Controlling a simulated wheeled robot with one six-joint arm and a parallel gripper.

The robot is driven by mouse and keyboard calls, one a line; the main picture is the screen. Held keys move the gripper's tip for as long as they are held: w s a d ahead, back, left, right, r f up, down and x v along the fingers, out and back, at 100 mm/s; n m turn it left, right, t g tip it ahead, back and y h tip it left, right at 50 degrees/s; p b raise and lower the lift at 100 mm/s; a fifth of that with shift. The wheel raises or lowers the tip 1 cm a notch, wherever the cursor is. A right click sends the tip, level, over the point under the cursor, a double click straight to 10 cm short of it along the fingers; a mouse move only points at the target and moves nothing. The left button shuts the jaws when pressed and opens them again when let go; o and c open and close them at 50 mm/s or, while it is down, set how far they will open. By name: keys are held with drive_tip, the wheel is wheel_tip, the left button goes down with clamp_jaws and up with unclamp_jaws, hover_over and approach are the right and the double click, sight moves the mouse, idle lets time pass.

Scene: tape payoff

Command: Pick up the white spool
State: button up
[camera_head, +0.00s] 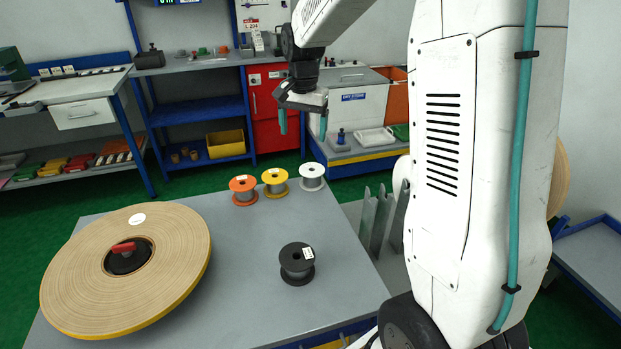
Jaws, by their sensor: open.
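The white spool (312,171) stands upright at the far right corner of the grey table (235,262), the rightmost of three spools in a row. A yellow spool (275,176) stands just left of it, and an orange spool (243,184) left of that. My gripper (303,124) is open and empty, its teal fingers pointing down. In the picture it appears above the white spool, apart from it. How far it is from the spool in depth is hard to tell.
A black spool (297,262) stands nearer on the table. A large tape roll (175,235) with a red knob fills the table's left side. Upright grey plates (377,215) stand right of the table edge. The table between the roll and the black spool is clear.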

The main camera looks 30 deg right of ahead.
sight(312, 175)
drive_tip(key=w+d+f+m, duration=0.2)
drive_tip(key=w+d+f, duration=0.1)
drive_tip(key=f, duration=0.4)
drive_tip(key=w+d+f+m, duration=0.2)
drive_tip(key=w+d+f, duration=0.2)
drive_tip(key=w+f, duration=0.1)
drive_tip(key=w+d+f+m, duration=0.1)
drive_tip(key=w+d+f, duration=0.3)
drive_tip(key=f, duration=0.4)
drive_tip(key=shift+w+f+m, duration=0.1)
drive_tip(key=shift+f+m, duration=0.25)
drive_tip(key=shift+m, duration=0.05)
wheel_tip(312, 175, down, 6)
drive_tip(key=shift+a+f, duration=0.1)
drive_tip(key=c, duration=0.8)
drive_tip(key=shift+r, duration=0.2)
